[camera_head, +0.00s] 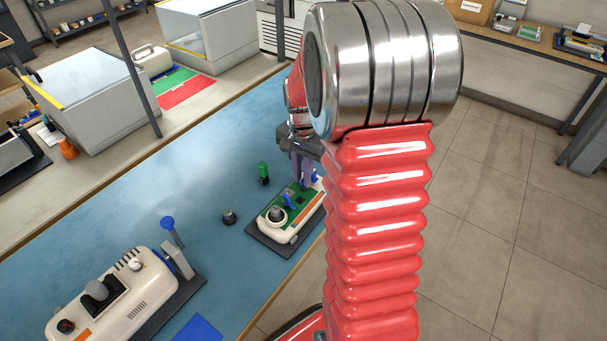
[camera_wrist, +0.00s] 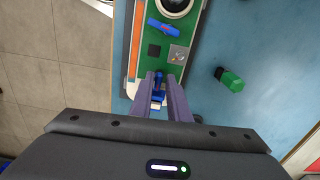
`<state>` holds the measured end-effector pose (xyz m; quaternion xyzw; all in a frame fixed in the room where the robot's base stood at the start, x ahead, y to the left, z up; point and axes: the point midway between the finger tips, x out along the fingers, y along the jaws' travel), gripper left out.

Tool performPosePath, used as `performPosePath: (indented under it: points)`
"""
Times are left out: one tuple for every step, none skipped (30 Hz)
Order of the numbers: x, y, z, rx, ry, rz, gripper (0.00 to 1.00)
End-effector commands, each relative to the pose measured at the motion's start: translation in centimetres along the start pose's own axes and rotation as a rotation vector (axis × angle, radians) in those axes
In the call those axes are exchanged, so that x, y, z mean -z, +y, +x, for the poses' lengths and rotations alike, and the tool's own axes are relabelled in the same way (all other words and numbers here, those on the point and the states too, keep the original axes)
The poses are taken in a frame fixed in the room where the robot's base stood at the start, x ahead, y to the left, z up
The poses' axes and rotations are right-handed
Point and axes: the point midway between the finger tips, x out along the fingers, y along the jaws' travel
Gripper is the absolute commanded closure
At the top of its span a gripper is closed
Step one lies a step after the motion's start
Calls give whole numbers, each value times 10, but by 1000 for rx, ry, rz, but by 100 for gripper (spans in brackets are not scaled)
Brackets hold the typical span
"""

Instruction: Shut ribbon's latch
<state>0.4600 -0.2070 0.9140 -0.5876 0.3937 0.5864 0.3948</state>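A cream device with a green board (camera_head: 274,226) sits on a dark mat on the blue bench, below my gripper; the board also shows in the wrist view (camera_wrist: 150,65). My gripper (camera_head: 302,184) points down at the device's far end. In the wrist view its two fingers (camera_wrist: 162,82) are apart, with a small blue part (camera_wrist: 158,86), probably the ribbon's latch, between them. I cannot tell whether they touch it. A white piece lies just below the blue part. A separate blue lever (camera_wrist: 163,31) lies across the board, near a round dial. The ribbon itself is not clearly visible.
A dark knob (camera_head: 229,216) stands nearer. A larger cream device (camera_head: 112,299) and a blue-knobbed lever (camera_head: 168,223) are at the lower left. The bench between is mostly clear.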

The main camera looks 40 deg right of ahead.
Motion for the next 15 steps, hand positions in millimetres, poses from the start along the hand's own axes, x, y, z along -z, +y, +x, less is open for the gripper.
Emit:
performPosePath:
  points:
    - [0,0,0,-1,0,0,84]
    - [0,0,0,-1,0,0,84]
    - [0,1,0,-1,0,0,84]
    - [0,1,0,-1,0,0,84]
    - [0,1,-1,-1,0,0,84]
    - [0,1,-2,-1,0,0,84]
    - [0,1,-4,-1,0,0,84]
    - [0,1,-6,-1,0,0,84]
    - [0,0,-9,-1,1,0,84]
    - [1,0,-12,0,2,0,84]
    - [1,0,-16,0,2,0,84]
    - [1,0,-21,0,2,0,84]
    - [1,0,-25,1,2,0,84]
    - [1,0,-30,1,3,0,84]
    - [1,0,-37,1,2,0,84]
